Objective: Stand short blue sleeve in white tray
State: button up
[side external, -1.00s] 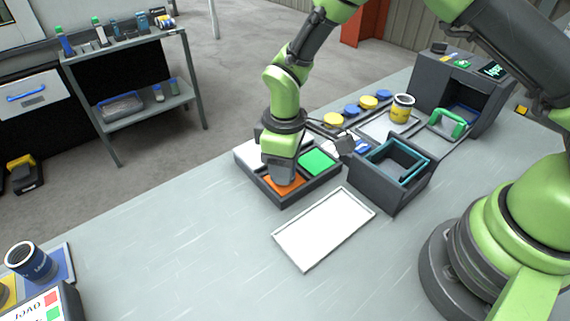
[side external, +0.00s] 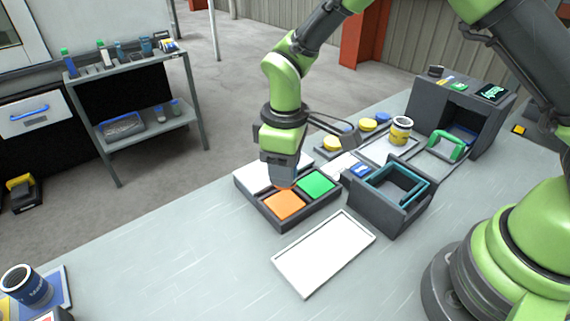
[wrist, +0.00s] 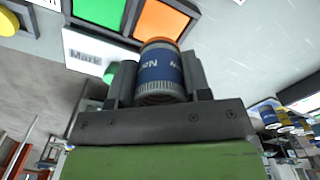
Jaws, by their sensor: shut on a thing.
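My gripper (side external: 283,178) is shut on a short blue sleeve (wrist: 160,73), seen close up in the wrist view. The sleeve has white lettering, a ribbed grey lower band and an orange far end. In the side view my gripper hides most of it; only a small reddish end (side external: 287,186) shows below the fingers. It hangs over the divided dark box, near the orange tile. The flat white tray (side external: 323,253) with a low rim lies empty on the bench, in front of that box.
The dark box (side external: 283,226) has an orange tile (side external: 284,204), a green tile (side external: 316,184) and white tiles. An open dark bin (side external: 380,212) stands right of it. A yellow cup (side external: 400,131) stands behind. A dark blue cup (side external: 27,286) is at far left. Bare bench surrounds the white tray.

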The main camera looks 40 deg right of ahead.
jog(key=s+d+f+n, duration=0.1)
jog(key=s+d+n, duration=0.4)
jog(key=s+n, duration=0.65)
jog(key=shift+n, duration=0.25)
jog(key=shift+w+a+f, duration=0.1)
jog(key=shift+f, duration=1.45)
jog(key=shift+w+f, duration=0.1)
jog(key=shift+f, duration=1.45)
jog(key=shift+f, duration=0.2)
jog(key=o, duration=1.6)
jog(key=shift+c, duration=0.2)
notch_tip(320, 180, up, 9)
